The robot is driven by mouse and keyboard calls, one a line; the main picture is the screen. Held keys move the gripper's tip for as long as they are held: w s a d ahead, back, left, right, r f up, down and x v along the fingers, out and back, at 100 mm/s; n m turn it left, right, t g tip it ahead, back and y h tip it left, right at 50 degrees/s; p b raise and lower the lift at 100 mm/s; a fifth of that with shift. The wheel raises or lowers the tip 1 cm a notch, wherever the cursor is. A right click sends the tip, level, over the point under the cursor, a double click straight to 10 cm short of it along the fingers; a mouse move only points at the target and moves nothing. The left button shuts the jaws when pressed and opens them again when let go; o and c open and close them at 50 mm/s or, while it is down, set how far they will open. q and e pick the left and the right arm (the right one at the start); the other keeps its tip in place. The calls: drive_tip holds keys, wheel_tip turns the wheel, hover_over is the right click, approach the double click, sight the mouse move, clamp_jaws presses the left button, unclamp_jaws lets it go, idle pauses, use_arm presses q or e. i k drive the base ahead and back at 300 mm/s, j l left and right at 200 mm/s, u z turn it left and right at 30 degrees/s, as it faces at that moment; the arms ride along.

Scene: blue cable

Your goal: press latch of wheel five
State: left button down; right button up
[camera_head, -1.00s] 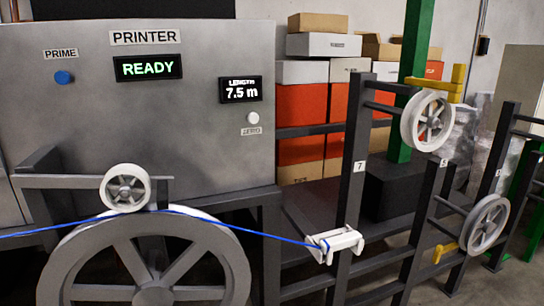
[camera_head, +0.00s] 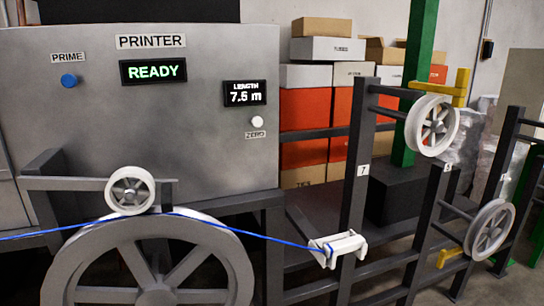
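A post (camera_head: 430,212) has a small white label (camera_head: 447,168) that seems to read 5. Arms from this post carry a grey-white spoked wheel (camera_head: 490,229) at the lower right, with a yellow latch (camera_head: 450,257) at its lower left. A second white wheel (camera_head: 432,125) hangs higher, on arms from the post marked 7 (camera_head: 355,180), with a yellow bracket-like latch (camera_head: 461,86) at its upper right. Neither of my grippers is in view.
A blue cable (camera_head: 255,235) runs from the left edge, between a small roller (camera_head: 130,190) and a large grey wheel (camera_head: 158,265), to a white guide (camera_head: 338,247). The printer (camera_head: 60,120) stands at left, reading READY. Stacked boxes (camera_head: 305,110) and a green post (camera_head: 417,50) stand behind.

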sight(444, 254)
drive_tip(key=i+l+z, duration=0.1)
drive_tip(key=i, duration=0.65)
drive_tip(key=i+l+z, duration=0.15)
drive_tip(key=i, duration=0.65)
